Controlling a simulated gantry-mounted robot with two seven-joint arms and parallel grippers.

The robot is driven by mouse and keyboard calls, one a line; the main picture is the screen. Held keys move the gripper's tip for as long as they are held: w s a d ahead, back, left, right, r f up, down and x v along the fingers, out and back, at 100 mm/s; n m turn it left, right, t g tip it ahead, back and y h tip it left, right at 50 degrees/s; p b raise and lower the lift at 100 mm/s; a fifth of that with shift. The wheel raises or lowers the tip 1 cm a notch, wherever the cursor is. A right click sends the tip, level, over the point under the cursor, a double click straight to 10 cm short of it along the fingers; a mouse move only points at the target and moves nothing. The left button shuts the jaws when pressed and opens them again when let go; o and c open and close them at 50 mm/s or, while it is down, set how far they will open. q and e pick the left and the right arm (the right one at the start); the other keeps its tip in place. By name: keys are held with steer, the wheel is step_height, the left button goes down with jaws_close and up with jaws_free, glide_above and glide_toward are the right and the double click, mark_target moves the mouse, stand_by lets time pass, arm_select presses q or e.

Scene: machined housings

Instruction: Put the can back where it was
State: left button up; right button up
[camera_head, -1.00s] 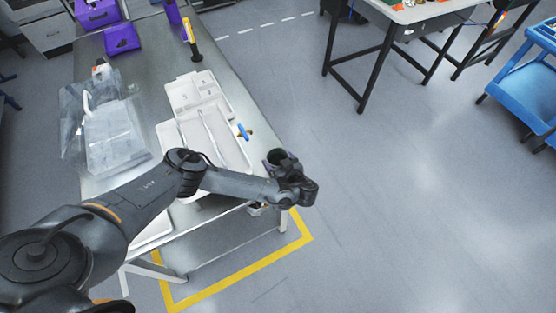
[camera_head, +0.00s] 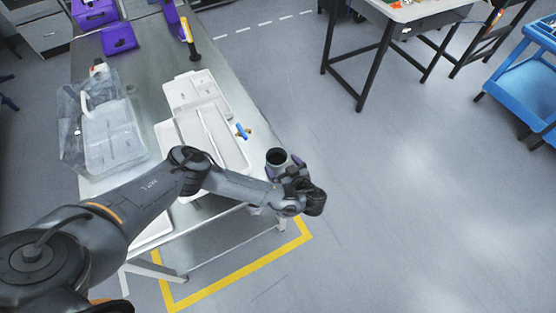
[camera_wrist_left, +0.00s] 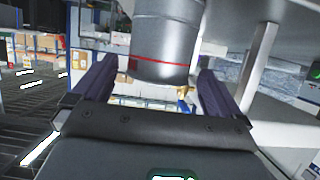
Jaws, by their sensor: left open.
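The can (camera_head: 278,160) is a grey cylinder with a dark open-looking top, at the near right corner of the metal table in the head view. In the left wrist view the can (camera_wrist_left: 163,42) shows large, with a red line around it, beyond and between the two dark fingers. My left gripper (camera_head: 292,174) is at the can's near right side. In the left wrist view the left gripper (camera_wrist_left: 160,85) is open, its fingers spread apart. I cannot tell whether a finger touches the can or what is under the can. My right gripper is not in view.
The metal table (camera_head: 215,60) holds white trays (camera_head: 205,92), a clear bag (camera_head: 105,125), a blue-handled item (camera_head: 242,131), a yellow-black tool (camera_head: 189,38) and purple bins (camera_head: 118,39). Yellow tape (camera_head: 240,272) marks the floor.

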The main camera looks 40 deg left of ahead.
arm_select(q)
steer(key=s+d+r+m+g+h+p, duration=0.1)
steer(key=s+d+m+h, duration=0.4)
steer(key=s+d, duration=0.6)
steer(key=s+d+m+g+h+p, duration=0.15)
steer(key=s+d+m+h, duration=0.45)
steer(key=d, duration=0.8)
steer(key=s+a+r+m+h, duration=0.1)
steer(key=s+a+r+m, duration=0.1)
steer(key=a, duration=0.6)
steer(key=s+a+r+m+t, duration=0.1)
steer(key=s+a+r+m, duration=0.1)
steer(key=s+a+r, duration=0.3)
steer(key=s+a, duration=0.1)
steer(key=a, duration=0.3)
steer(key=shift+r+m+h+b, duration=0.25)
steer(key=shift+m+h+b, duration=0.1)
steer(key=shift+m+h, duration=0.05)
step_height(320, 180, up, 17)
steer(key=p, duration=1.7)
